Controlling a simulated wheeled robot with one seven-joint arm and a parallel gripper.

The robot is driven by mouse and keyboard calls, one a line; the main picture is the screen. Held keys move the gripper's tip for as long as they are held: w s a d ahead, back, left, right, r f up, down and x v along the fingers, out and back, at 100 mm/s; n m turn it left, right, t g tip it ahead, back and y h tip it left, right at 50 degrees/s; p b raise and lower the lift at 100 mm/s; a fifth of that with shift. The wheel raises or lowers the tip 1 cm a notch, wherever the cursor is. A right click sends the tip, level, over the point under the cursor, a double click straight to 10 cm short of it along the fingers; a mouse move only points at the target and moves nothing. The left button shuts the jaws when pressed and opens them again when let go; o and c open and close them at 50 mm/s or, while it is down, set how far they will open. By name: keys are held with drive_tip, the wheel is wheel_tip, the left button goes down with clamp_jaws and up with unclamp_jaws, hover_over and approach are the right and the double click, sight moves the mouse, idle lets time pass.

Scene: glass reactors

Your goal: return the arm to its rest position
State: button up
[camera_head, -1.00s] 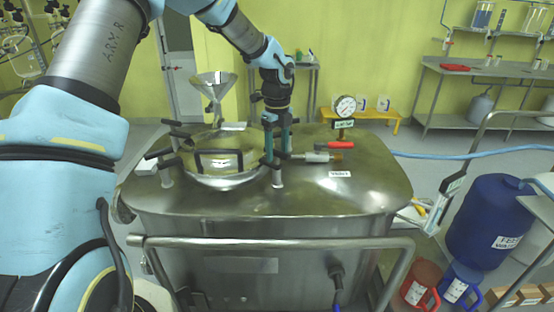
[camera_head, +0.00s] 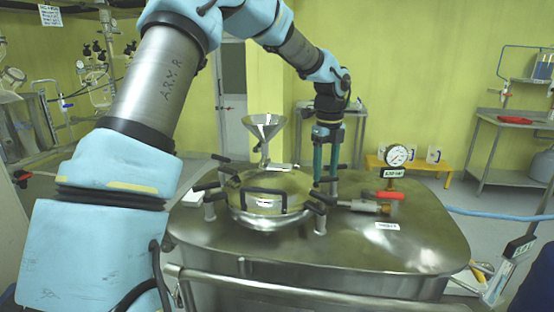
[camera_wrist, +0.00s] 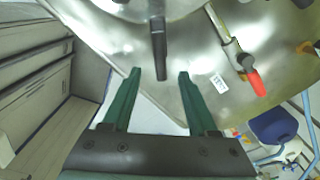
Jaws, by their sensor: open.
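My gripper (camera_head: 325,177) points down over the back of the steel reactor top (camera_head: 400,262), behind the round hatch lid (camera_head: 272,190) and beside its clamp handles. Its green fingers are apart with nothing between them; they also show in the wrist view (camera_wrist: 158,80). In the wrist view a black clamp handle (camera_wrist: 158,45) lies beyond the fingertips, near the hatch. I cannot tell exactly how high the fingertips are above the reactor top.
A steel funnel (camera_head: 264,127), a pressure gauge (camera_head: 397,155) and a red-handled valve (camera_head: 385,196) stand on the reactor top. A steel rail (camera_head: 320,297) runs along its front. A yellow bench (camera_head: 410,165) and steel tables stand by the wall. Open floor lies between.

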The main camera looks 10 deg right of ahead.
drive_tip(key=s+a+f+n, duration=0.2)
drive_tip(key=a+n, duration=1.3)
drive_tip(key=a, duration=0.6)
drive_tip(key=s+a+n, duration=0.4)
drive_tip(key=a+n, duration=0.4)
drive_tip(key=s+a+f+n+t, duration=0.1)
drive_tip(key=s+a+n, duration=0.3)
drive_tip(key=a+n, duration=0.3)
drive_tip(key=shift+s+a+n+t, duration=0.3)
drive_tip(key=shift+s+a+n, duration=0.1)
drive_tip(key=shift+n, duration=0.2)
drive_tip(key=shift+d+f, duration=0.1)
